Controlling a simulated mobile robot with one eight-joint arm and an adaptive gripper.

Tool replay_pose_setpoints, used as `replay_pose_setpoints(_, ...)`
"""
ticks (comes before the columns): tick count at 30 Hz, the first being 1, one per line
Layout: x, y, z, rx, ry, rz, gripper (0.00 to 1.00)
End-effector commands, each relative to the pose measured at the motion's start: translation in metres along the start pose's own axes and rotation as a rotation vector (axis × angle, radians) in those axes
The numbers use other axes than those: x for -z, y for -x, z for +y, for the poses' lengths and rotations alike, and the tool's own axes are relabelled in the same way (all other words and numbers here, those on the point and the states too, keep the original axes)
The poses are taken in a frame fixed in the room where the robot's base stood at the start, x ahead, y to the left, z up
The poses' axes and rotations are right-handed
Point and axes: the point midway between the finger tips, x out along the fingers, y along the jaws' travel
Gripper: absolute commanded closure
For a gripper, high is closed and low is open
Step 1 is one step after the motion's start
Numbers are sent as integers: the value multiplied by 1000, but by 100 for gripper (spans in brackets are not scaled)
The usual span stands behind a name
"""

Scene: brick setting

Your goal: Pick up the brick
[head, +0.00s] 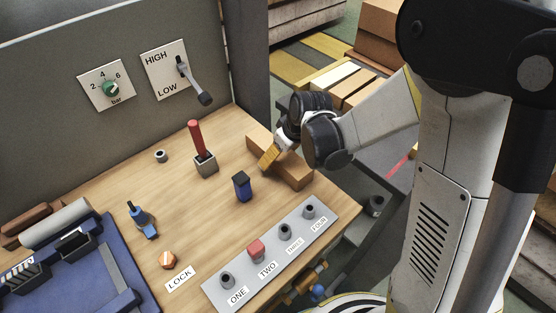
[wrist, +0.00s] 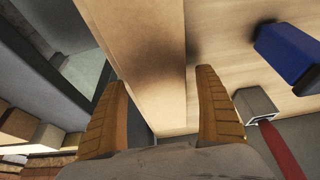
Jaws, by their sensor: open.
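A long tan-brown brick (head: 292,172) lies on the wooden bench top near its right edge. In the wrist view the brick (wrist: 150,70) fills the upper middle, running up from between the fingers. My gripper (head: 268,158) is at the brick, and its ridged orange finger hides part of it. In the wrist view my gripper (wrist: 164,90) is open, one finger on the left side of the brick and one on the right. I see no clear grip on the brick. Whether either finger touches it cannot be told.
A red-handled lever (head: 196,139) and a blue block-like knob (head: 242,186) stand left of the brick. A grey panel (head: 244,273) with labelled posts lies in front. A blue fixture (head: 92,275) is at far left. The bench edge drops off close on the right.

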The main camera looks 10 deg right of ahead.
Motion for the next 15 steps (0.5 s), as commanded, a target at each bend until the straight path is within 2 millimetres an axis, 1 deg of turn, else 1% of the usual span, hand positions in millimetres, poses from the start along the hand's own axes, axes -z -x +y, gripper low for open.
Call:
replay_pose_setpoints(1, -1, -9, 0, 0, 1, 0, 17)
replay_pose_setpoints(2, -1, -11, 0, 0, 1, 0, 17)
replay_pose_setpoints(8, 0, -11, 0, 0, 0, 0, 17)
replay_pose_setpoints(9, 0, -11, 0, 0, 0, 0, 22)
replay_pose_setpoints(11, 0, -11, 0, 0, 0, 0, 41)
replay_pose_setpoints(12, 0, -11, 0, 0, 0, 0, 53)
replay_pose_setpoints(14, 0, -11, 0, 0, 0, 0, 72)
replay_pose_setpoints(15, 0, -11, 0, 0, 0, 0, 84)
